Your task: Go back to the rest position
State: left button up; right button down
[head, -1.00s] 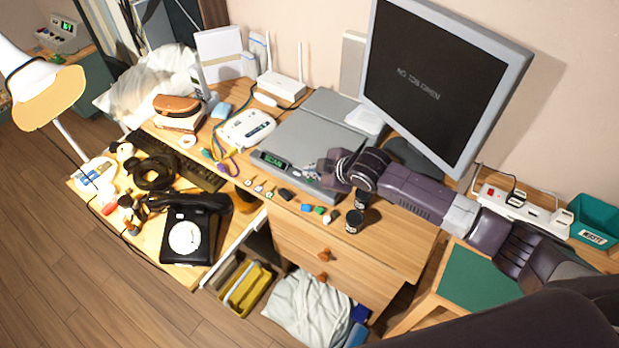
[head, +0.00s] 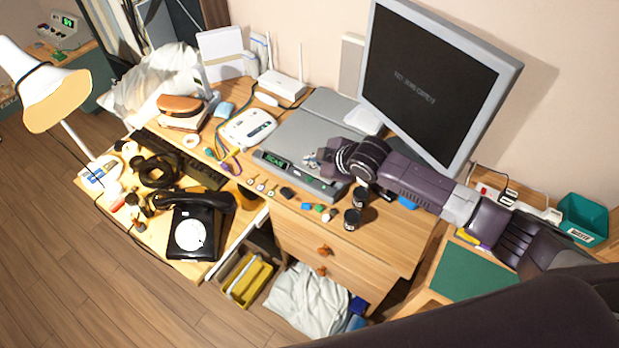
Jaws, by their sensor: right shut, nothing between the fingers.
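My right arm comes in from the right across the desk. Its gripper (head: 314,160) is shut and empty above the grey scanner-like device (head: 308,135), left of the monitor. The black dial phone (head: 196,232) sits at the front left of the desk, on the pulled-out tray, with its handset (head: 195,200) lying across its top. My right gripper is well to the right of the phone and apart from it. My left gripper is not in view.
The monitor (head: 430,90) stands close behind my right arm. Small dark jars (head: 352,219) and several small coloured items lie below the arm. A white router (head: 281,86) is at the back. A lamp (head: 45,90) stands at left. A teal bin (head: 582,219) is at right.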

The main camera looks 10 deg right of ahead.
dwell(0.3)
jog(key=s+a+f+m+g, duration=0.1)
jog(key=s+a+m, duration=0.15)
jog(key=s, duration=0.55)
jog(key=s+a+f+m+g, duration=0.1)
jog(key=s+a, duration=0.3)
jog(key=s, duration=0.4)
jog(key=s+d+m+g+h, duration=0.15)
jog(key=s+d+m, duration=0.25)
jog(key=s+d, duration=0.45)
jog(key=s+d+m+g+h, duration=0.1)
jog(key=s+d+m+h, duration=0.3)
jog(key=s, duration=0.8)
notch_tip(320, 180, down, 28)
jog(key=d+g+y+b, duration=0.1)
jog(key=y+b, duration=0.1)
jog(key=b, duration=0.1)
jog(key=s+d+f+g+b, duration=0.1)
jog(key=s+d+f+b, duration=0.1)
jog(key=s+f, duration=1.6)
jog(key=shift+s+d+f+g+h+b, duration=0.3)
jog(key=shift+d+f, duration=0.25)
jog(key=shift+f, duration=0.4)
